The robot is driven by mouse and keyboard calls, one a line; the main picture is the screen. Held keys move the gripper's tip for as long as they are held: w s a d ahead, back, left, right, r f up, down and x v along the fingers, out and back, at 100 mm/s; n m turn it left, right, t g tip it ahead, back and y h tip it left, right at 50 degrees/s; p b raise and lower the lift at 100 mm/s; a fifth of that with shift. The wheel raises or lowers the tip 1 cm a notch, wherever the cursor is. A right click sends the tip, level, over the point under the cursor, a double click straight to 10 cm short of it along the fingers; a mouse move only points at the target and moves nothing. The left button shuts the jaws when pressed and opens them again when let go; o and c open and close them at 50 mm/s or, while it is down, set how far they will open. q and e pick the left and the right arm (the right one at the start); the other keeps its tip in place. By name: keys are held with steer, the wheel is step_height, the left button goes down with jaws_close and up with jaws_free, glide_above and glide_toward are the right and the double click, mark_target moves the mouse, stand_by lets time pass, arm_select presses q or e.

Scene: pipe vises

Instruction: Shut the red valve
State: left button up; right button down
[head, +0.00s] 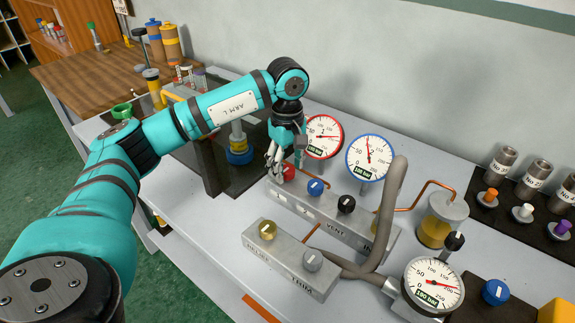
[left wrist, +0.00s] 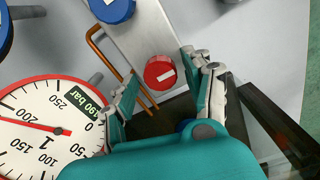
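The red valve (head: 289,171) is a round red knob at the left end of a grey valve block (head: 325,221) on the bench. My left gripper (head: 281,157) points down over that end and partly hides the knob. The fingers of my left gripper (left wrist: 163,68) are open on either side of the knob, with visible space at both sides. I cannot tell how far above it they are. My right gripper is in neither view.
A blue knob (head: 316,187) and a black knob (head: 346,204) stand along the same block. A red-rimmed gauge (head: 323,137) and a blue-rimmed gauge (head: 370,157) rise close behind. A thick grey hose (head: 388,209) curves up at the right. A front block (head: 290,260) carries more knobs.

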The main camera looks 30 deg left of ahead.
mark_target(287, 168)
arm_select(q)
steer(key=shift+r, duration=0.1)
step_height(287, 168, up, 12)
steer(key=shift+f, duration=0.15)
stand_by(0.5)
stand_by(0.4)
